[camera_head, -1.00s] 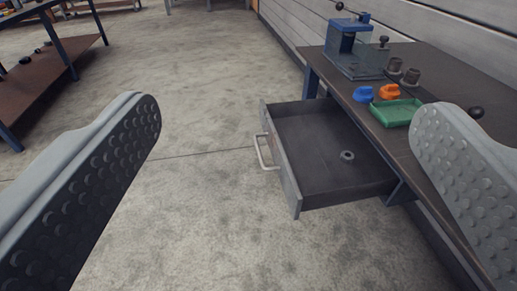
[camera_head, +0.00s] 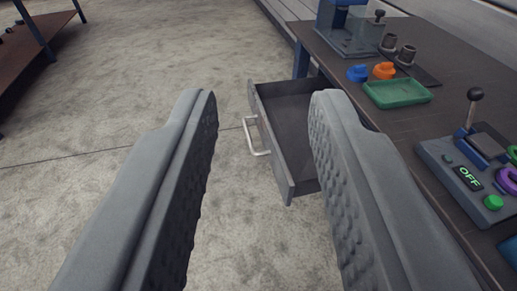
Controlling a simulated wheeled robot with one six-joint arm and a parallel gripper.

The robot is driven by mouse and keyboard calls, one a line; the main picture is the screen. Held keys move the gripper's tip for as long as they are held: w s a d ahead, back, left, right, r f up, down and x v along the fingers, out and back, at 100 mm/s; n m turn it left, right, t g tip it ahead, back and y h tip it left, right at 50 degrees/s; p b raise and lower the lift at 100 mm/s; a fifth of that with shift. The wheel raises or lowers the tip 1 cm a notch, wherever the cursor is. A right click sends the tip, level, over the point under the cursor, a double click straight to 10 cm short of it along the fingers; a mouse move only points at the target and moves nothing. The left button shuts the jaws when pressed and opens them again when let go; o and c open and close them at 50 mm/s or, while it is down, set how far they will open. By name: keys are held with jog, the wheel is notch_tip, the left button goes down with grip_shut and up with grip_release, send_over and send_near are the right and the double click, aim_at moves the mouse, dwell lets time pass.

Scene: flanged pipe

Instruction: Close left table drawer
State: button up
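The left table drawer (camera_head: 272,146) is pulled out from under the dark workbench (camera_head: 462,62). It is grey, with a pale bar handle (camera_head: 253,138) on its front facing left. My gripper (camera_head: 263,108) is open, with its two grey studded fingers apart and nothing between them. In the picture the right finger covers the right part of the drawer's inside. The left finger shows to the left of the handle, over the floor. The handle shows between the fingertips; I cannot tell how far beyond them it is.
On the bench stand a blue fixture (camera_head: 350,28), a green tray (camera_head: 397,93), a blue part (camera_head: 357,73), an orange part (camera_head: 384,71) and a control box (camera_head: 468,175) marked OFF with a lever. Another table (camera_head: 30,50) stands at upper left. The floor between is clear.

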jog(key=shift+g, duration=0.7)
jog(key=w+f, duration=0.1)
jog(key=w, duration=0.2)
jog(key=w+f, duration=0.1)
jog(key=shift+w+a+f, duration=0.3)
jog(key=shift+w, duration=0.05)
grip_shut()
jog(key=n+g+h, duration=0.2)
jog(key=g+h, duration=0.2)
jog(key=g, duration=0.5)
send_over(265, 145)
jog(key=s+a, duration=0.5)
jog(key=s, duration=0.3)
notch_tip(265, 145, down, 26)
jog(key=f, duration=0.1)
jog(key=x, duration=0.9)
jog(key=shift+w+d+r, duration=0.1)
jog(key=shift+w, duration=0.25)
